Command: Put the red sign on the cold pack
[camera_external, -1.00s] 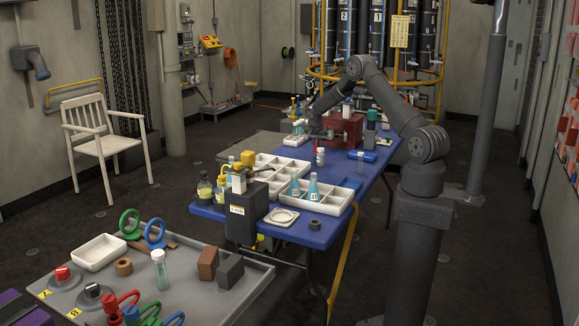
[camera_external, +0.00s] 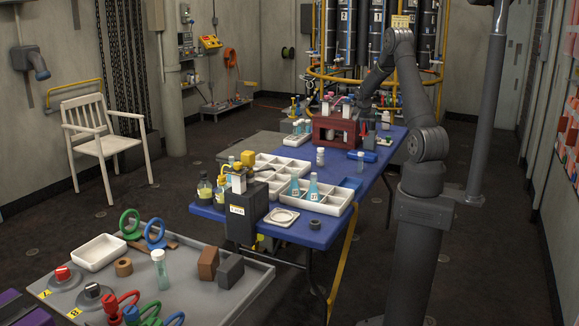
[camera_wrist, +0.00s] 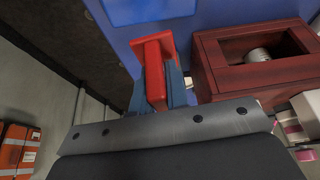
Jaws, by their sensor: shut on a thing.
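The red sign (camera_wrist: 155,72) is upright between my gripper's fingers (camera_wrist: 160,90) in the wrist view, with its wider red end towards the top. My gripper (camera_external: 367,128) is shut on it, beside the right end of the dark red rack on the blue table. The sign is too small to make out surely in the external view. A brighter blue flat thing, apparently the cold pack (camera_wrist: 150,9), lies at the top of the wrist view, apart from the sign. It seems to be the blue slab (camera_external: 367,156) right of the rack in the external view.
The dark red rack (camera_external: 320,122) stands close beside my gripper; its wooden-looking box (camera_wrist: 212,78) fills the right of the wrist view. A small capped vial (camera_external: 360,161) stands by the blue slab. A white bottle (camera_external: 320,157) and compartment trays (camera_external: 338,208) are nearer the front.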

